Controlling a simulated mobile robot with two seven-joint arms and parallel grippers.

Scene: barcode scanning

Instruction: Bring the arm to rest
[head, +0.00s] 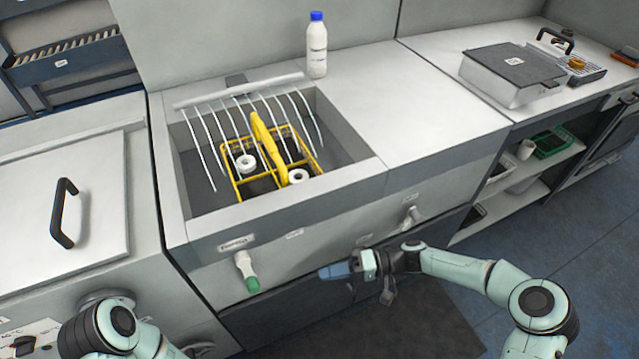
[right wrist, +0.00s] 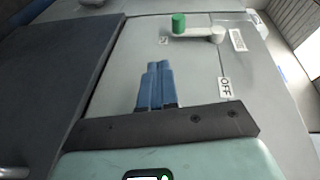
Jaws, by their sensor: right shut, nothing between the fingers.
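My right gripper (head: 322,272) is in front of the cabinet face below the sink, its blue fingers pointing left in the head view. In the right wrist view its fingers (right wrist: 158,66) are together with nothing between them. The gripper is apart from the green-tipped lever (head: 248,272), which lies to its left. That lever also shows beyond the fingertips in the right wrist view (right wrist: 190,30). My left arm shows only in part at the bottom left of the head view, and its gripper is out of view.
A sink (head: 345,178) holds a yellow wire basket (head: 238,188) with white round items, under curved white rods. A white knob (head: 412,216) sits on the panel above my right gripper. A blue-capped bottle (head: 317,50) stands on the counter. Open floor (head: 560,290) lies to the right.

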